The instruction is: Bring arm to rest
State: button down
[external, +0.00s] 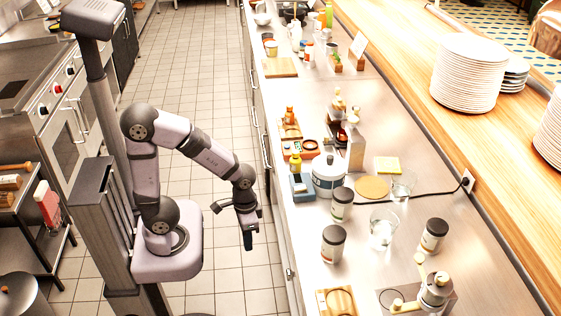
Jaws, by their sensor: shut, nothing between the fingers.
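My gripper (248,238) hangs from my bent arm, pointing down over the tiled floor, left of the counter's front edge. It is shut and empty, apart from everything on the counter. My arm reaches out to the right from its base, with the elbow high and the wrist low.
The steel counter (310,222) runs along the right. It holds several dark-lidded jars (333,243), clear glasses (383,228), a kettle-like pot (329,174) and a metal grinder (436,290). Plates (469,73) are stacked on the wooden ledge. The tiled aisle (205,85) is clear.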

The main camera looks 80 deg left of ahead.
notch_tip(320, 180, up, 12)
jog(key=s+d+m+p, duration=0.1)
jog(key=m+p, duration=0.1)
jog(key=p, duration=1)
jog(key=shift+s, duration=0.15)
